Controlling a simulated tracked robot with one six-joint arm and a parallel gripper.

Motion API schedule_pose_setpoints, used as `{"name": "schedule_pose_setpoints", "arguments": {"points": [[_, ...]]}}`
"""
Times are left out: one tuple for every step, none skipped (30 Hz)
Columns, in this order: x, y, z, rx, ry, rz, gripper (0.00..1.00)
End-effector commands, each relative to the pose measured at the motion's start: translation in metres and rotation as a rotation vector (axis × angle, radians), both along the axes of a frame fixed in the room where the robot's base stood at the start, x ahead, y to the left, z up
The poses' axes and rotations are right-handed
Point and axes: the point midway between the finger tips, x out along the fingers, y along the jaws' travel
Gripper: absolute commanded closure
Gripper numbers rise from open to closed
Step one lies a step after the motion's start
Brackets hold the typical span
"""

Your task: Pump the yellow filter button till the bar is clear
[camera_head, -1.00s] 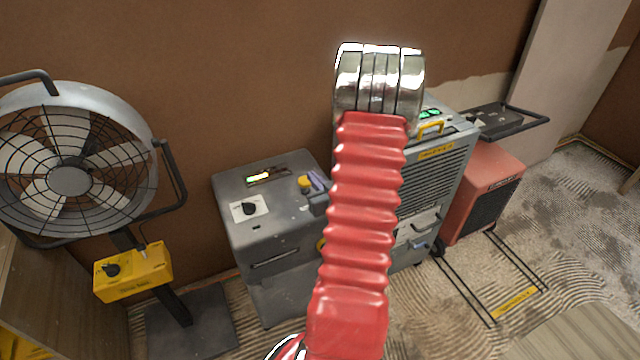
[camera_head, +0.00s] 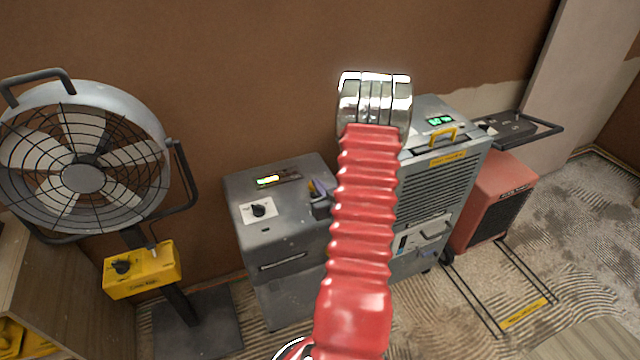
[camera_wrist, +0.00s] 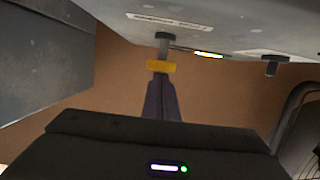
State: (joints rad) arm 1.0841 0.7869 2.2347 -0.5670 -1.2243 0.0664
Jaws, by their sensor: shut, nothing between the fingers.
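The grey filter machine (camera_head: 275,228) stands against the brown wall. Its bar (camera_head: 267,181) is a narrow dark slot with a short bright yellowish-white strip; it also shows lit in the wrist view (camera_wrist: 208,54). In the wrist view the yellow button (camera_wrist: 161,66) is on a grey stem, just past my fingertips. My gripper (camera_wrist: 161,80) is shut and empty, its tips at the button; I cannot tell whether they touch. My red arm hides the machine's right side.
A dial (camera_head: 258,210) is on the machine's top. A fan (camera_head: 84,172) with a yellow control box (camera_head: 142,270) stands left. A grey-blue dehumidifier (camera_head: 440,185) and a red heater (camera_head: 494,200) stand right. Ridged plaster covers the floor.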

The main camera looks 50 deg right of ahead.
Motion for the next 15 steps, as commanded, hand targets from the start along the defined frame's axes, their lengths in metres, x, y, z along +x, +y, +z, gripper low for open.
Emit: {"name": "schedule_pose_setpoints", "arguments": {"points": [[0.000, 0.000, 0.000, 0.000, 0.000, 0.000, 1.00], [0.000, 0.000, 0.000, 0.000, 0.000, 0.000, 1.00], [0.000, 0.000, 0.000, 0.000, 0.000, 0.000, 1.00], [0.000, 0.000, 0.000, 0.000, 0.000, 0.000, 1.00], [0.000, 0.000, 0.000, 0.000, 0.000, 0.000, 1.00], [0.000, 0.000, -0.001, 0.000, 0.000, 0.000, 1.00], [0.000, 0.000, -0.002, 0.001, 0.001, 0.000, 1.00], [0.000, 0.000, -0.003, 0.001, 0.001, 0.000, 1.00], [0.000, 0.000, -0.005, 0.001, 0.001, 0.000, 1.00], [0.000, 0.000, -0.008, 0.001, 0.001, 0.000, 1.00], [0.000, 0.000, -0.010, 0.001, 0.002, 0.001, 1.00], [0.000, 0.000, -0.014, 0.003, 0.002, 0.001, 1.00], [0.000, 0.001, -0.017, 0.003, 0.002, 0.001, 1.00], [0.000, 0.001, -0.019, 0.003, 0.002, 0.001, 1.00], [0.000, 0.000, -0.023, 0.002, 0.002, 0.000, 1.00]]}}
